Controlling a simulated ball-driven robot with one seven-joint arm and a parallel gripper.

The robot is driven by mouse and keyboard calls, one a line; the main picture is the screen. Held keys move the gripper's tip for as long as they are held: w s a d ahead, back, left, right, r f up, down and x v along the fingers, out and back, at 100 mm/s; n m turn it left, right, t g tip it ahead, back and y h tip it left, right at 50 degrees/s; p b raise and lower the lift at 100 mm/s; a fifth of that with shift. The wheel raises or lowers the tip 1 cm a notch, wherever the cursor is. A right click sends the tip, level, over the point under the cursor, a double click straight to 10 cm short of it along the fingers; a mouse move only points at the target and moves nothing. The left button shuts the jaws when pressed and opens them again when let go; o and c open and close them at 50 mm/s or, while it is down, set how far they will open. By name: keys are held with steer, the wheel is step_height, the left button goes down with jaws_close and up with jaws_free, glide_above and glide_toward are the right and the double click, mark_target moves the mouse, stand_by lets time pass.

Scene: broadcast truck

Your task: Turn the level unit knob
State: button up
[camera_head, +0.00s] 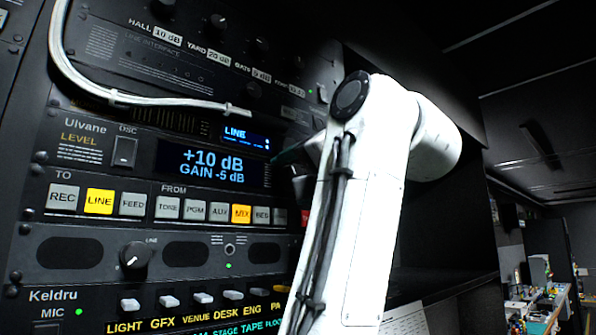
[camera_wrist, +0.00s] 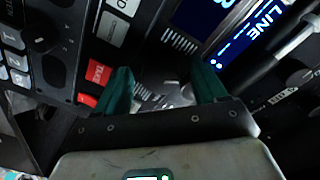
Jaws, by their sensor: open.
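The level unit (camera_head: 75,135), labelled Ulvane LEVEL, is in the rack at the left of the head view. Its blue display (camera_head: 212,165) reads +10 dB, GAIN -5 dB. The right end of the unit is hidden behind my white arm, and I cannot make out its knob there. My gripper (camera_wrist: 160,68) has two teal fingers, spread apart. One teal finger also shows beside the display in the head view. Between the fingers in the wrist view is a grey metallic shape (camera_wrist: 174,93); I cannot tell whether it is the knob or whether the fingers touch it.
A small LINE screen (camera_head: 247,135) sits above the display, with a white cable (camera_head: 150,96) hanging over the rack. Below is a button row with LINE (camera_head: 99,201) and MIX (camera_head: 241,214) lit. A red button (camera_wrist: 98,73) is close to the left finger.

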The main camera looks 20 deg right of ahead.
steer(key=shift+c, duration=0.5)
steer(key=c, duration=1)
steer(key=shift+o, duration=0.2)
steer(key=shift+f+n, duration=0.1)
steer(key=shift+n, duration=0.3)
steer(key=n+b, duration=0.1)
steer(key=n, duration=0.4)
steer(key=n+b, duration=0.2)
steer(key=n, duration=0.4)
steer(key=shift+d+f+y, duration=0.1)
steer(key=shift+d+y, duration=0.1)
steer(key=shift+y, duration=0.2)
